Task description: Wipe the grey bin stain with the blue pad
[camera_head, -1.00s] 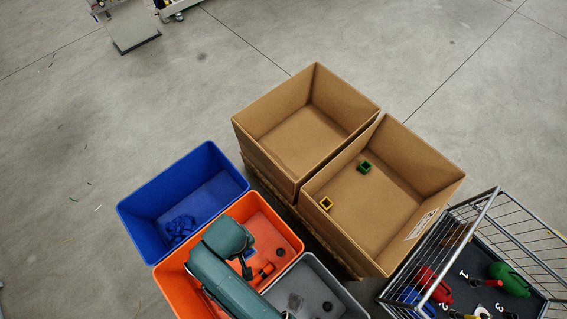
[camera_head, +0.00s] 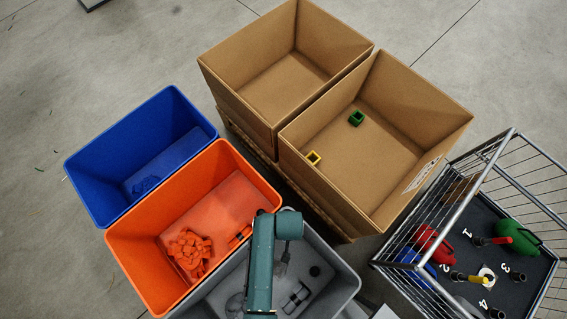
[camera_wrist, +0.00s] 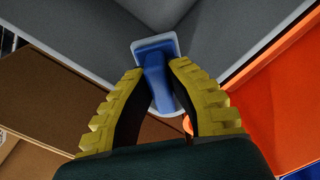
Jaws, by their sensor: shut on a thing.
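My gripper (camera_wrist: 159,70) is shut on the blue pad (camera_wrist: 154,50), its two yellow-ribbed fingers either side of the pad's handle. The pad's blue top has a pale rim. The grey bin (camera_head: 334,268) stands at the bottom centre of the head view, with my arm across it. A dark smudge, likely the grey bin stain (camera_head: 284,264), shows on its inner surface beside my arm. In the wrist view the pad is over the grey bin (camera_wrist: 225,30), near its corner. I cannot tell whether it touches the bin. The head view does not show the pad or gripper clearly.
The orange bin (camera_head: 232,158) and blue bin (camera_head: 178,104) stand left of the grey bin. Two cardboard boxes (camera_head: 296,90) (camera_head: 428,110) stand behind on a pallet. A wire cage (camera_head: 508,150) with coloured items is at right.

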